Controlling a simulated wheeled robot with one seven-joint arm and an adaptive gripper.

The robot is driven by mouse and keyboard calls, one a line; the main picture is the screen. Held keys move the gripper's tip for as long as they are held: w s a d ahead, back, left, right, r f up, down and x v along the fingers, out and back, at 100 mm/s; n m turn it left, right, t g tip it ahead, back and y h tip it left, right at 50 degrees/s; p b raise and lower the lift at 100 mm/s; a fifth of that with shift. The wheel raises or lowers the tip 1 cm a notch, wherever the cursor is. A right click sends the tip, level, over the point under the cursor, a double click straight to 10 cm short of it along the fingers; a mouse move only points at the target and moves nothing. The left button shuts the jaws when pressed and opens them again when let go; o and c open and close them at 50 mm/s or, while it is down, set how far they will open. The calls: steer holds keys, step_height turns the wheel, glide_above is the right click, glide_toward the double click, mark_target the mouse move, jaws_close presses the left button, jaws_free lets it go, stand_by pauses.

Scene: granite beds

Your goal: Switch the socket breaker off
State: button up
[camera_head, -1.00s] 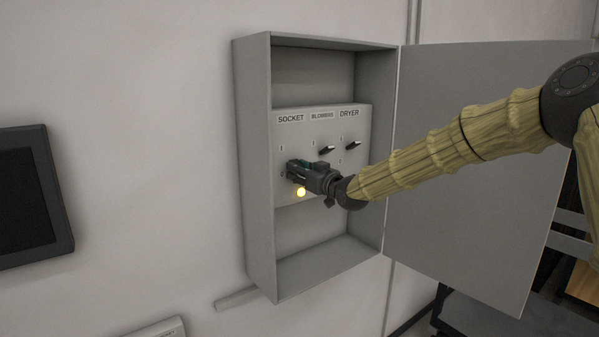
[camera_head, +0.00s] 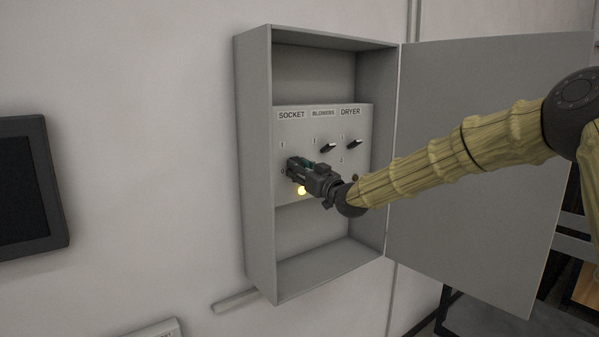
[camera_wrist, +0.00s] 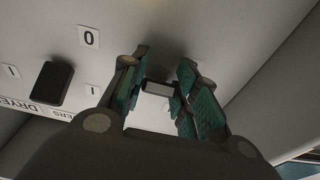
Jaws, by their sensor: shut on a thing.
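The breaker panel (camera_head: 345,185) sits inside an open grey wall box and carries the labels SOCKET (camera_head: 291,115), BLOWERS and DRYER. My gripper (camera_head: 292,164) is at the left column, below the SOCKET label, with its fingers against the panel. In the wrist view, my gripper (camera_wrist: 162,62) has its teal-padded fingers on either side of a small grey lever (camera_wrist: 158,88), shut on it. In the head view the gripper hides this socket breaker lever, so I cannot tell its exact position there.
Two dark switch levers (camera_head: 328,147) (camera_head: 354,143) stand to the right under BLOWERS and DRYER. A yellow light (camera_head: 302,190) glows below my gripper. The box door (camera_head: 480,150) hangs open on the right behind my arm. The box side wall (camera_head: 256,170) is close on the left.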

steer(key=o, duration=1)
steer(key=v, duration=1.2)
steer(key=shift+d, duration=0.1)
